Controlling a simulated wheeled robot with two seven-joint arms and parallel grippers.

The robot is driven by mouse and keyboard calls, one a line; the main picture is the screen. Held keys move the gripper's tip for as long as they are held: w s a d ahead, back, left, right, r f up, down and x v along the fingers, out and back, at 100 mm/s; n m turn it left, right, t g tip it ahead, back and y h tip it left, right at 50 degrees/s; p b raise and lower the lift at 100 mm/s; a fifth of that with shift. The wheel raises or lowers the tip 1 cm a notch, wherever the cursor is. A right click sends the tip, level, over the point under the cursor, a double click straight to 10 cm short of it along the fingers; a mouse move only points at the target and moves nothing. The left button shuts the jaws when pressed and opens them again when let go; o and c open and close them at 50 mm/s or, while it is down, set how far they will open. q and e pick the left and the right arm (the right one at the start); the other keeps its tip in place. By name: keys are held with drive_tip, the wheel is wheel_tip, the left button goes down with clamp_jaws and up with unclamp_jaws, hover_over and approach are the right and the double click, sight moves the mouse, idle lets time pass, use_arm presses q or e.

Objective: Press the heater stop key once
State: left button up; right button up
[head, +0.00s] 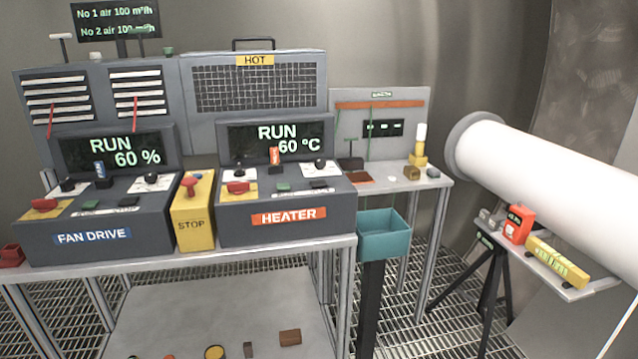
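The heater box (290,234) stands on the bench, right of the fan drive box, with an orange HEATER label (289,217) on its front. Its screen (277,143) reads RUN 60 °C. On its sloped top are a green key (283,187) and, to the right, a black key (318,184); their lettering is too small to read. A red switch (238,187) on a yellow plate sits at the left of that row. Two black knobs (320,163) and an orange-topped switch (274,155) are behind. Neither of my grippers is in view.
A yellow STOP box (194,222) with a red knob stands close against the heater box's left side. The fan drive box (92,236) shows RUN 60 %. A teal bin (384,244) stands to the right, before a side table. A white pipe (545,165) is far right.

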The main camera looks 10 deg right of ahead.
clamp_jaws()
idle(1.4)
